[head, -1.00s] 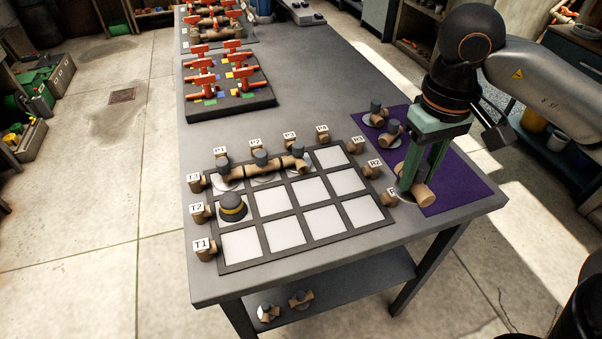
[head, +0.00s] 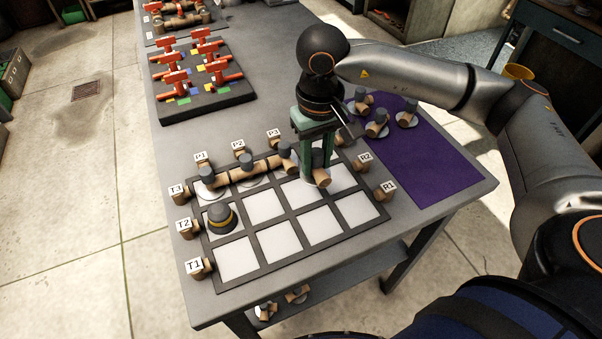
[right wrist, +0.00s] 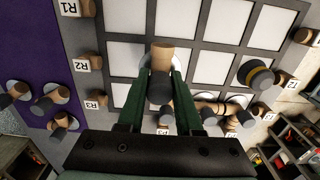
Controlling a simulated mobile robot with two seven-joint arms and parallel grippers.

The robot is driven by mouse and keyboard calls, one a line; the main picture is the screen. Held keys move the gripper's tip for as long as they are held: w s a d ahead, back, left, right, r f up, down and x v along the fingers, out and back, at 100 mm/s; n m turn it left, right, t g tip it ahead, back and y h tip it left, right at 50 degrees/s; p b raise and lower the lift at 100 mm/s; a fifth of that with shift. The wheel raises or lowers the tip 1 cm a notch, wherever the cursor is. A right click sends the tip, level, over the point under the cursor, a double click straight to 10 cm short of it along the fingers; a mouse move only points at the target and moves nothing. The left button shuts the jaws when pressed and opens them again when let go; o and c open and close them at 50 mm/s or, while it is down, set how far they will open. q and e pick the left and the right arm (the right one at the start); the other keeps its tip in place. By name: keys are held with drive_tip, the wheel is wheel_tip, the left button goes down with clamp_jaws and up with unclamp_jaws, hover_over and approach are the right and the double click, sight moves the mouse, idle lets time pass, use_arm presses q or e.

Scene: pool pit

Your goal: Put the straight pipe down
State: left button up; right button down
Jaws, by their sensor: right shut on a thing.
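My right gripper (head: 317,165) is shut on the straight pipe (head: 320,178), a tan piece with a dark grey knob and a white disc base. It is over the right part of the grid board (head: 254,273), around the middle row. I cannot tell whether its base touches the board. In the right wrist view the pipe (right wrist: 172,57) sits between the green fingers of the gripper (right wrist: 161,88). A joined run of tan pipes (head: 243,174) with grey knobs lies along the board's far row, partly hidden by my gripper at its right end. My left gripper is not in view.
A grey dome with a yellow band (head: 221,219) stands in the left column, middle row. Labelled tan stubs such as T1 (head: 200,268) and R1 (head: 384,193) ring the board. Several fittings (head: 376,126) stand on the purple mat (head: 440,165). The near-row cells are empty.

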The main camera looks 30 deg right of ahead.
drive_tip(key=f, duration=0.1)
drive_tip(key=w+a+f, duration=0.1)
drive_tip(key=shift+w+a+f, duration=0.3)
drive_tip(key=shift+a+f, duration=0.05)
drive_tip(key=shift+f, duration=0.05)
drive_tip(key=shift+w+a+f, duration=0.1)
drive_tip(key=shift+f, duration=0.85)
drive_tip(key=shift+w+a+f, duration=0.1)
drive_tip(key=shift+f, duration=0.85)
drive_tip(key=c, duration=0.6)
unclamp_jaws()
drive_tip(key=shift+p, duration=0.3)
drive_tip(key=shift+r, duration=0.1)
wheel_tip(320, 180, up, 12)
drive_tip(key=shift+r, duration=0.1)
drive_tip(key=shift+s, duration=0.1)
